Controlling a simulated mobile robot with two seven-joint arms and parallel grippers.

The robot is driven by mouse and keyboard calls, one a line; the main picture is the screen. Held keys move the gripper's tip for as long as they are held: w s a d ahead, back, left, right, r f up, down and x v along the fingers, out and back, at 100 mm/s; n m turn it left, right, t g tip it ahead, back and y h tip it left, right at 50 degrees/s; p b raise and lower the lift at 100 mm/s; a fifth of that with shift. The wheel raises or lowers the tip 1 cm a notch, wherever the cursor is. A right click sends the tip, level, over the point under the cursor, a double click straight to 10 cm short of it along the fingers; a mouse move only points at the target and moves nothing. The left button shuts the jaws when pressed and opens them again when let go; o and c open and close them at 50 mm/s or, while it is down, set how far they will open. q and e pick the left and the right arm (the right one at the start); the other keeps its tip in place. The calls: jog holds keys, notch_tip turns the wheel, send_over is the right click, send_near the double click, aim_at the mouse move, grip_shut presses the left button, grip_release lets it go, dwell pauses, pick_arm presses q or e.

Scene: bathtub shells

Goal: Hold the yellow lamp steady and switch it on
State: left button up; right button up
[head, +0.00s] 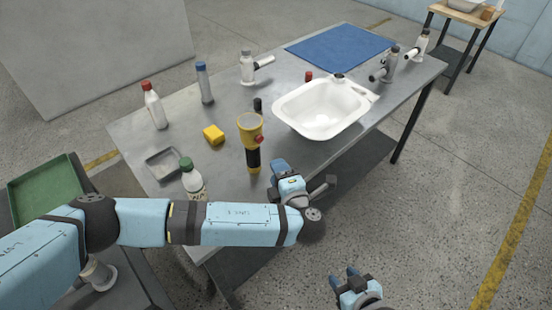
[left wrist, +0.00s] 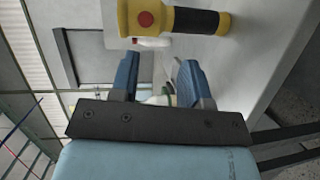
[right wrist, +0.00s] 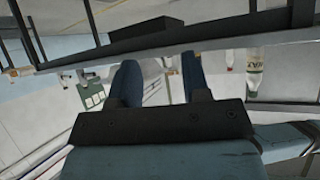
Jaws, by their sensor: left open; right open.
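The yellow lamp (head: 250,130) stands upright on the grey metal table, with a wide yellow head, a dark lower body and a red button (head: 260,139) on its right side. It also shows lying across the top of the left wrist view (left wrist: 185,20), with the red button facing the camera. My left gripper (head: 281,168) is open and empty, a little to the right of the lamp's lower body and apart from it. My right gripper (head: 344,277) is open and empty, off the table's front edge at the bottom. Whether the lamp is lit cannot be told.
A white basin (head: 318,130) stands right behind the lamp. A yellow block (head: 213,135), a green-capped bottle (head: 192,180), a metal tray (head: 163,166) and a small black item (head: 258,105) are around it. A blue mat (head: 340,46) lies at the back.

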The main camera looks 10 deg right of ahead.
jog(key=o, duration=0.6)
jog(key=shift+w+a+n, duration=0.35)
jog(key=shift+w+n, duration=0.15)
jog(key=shift+w, duration=0.15)
jog(key=m+t+y, duration=0.1)
jog(key=m+y, duration=0.9)
jog(key=m, duration=2.1)
send_near(258, 151)
jog(key=shift+s+d+f, duration=0.35)
jog(key=shift+s+d, duration=0.1)
jog(key=shift+w+a, duration=0.15)
jog(key=shift+w, duration=0.05)
jog(key=x, duration=1.3)
jog(key=shift+w+a+r, duration=0.1)
jog(key=shift+w+r, duration=0.1)
jog(key=shift+r, duration=0.05)
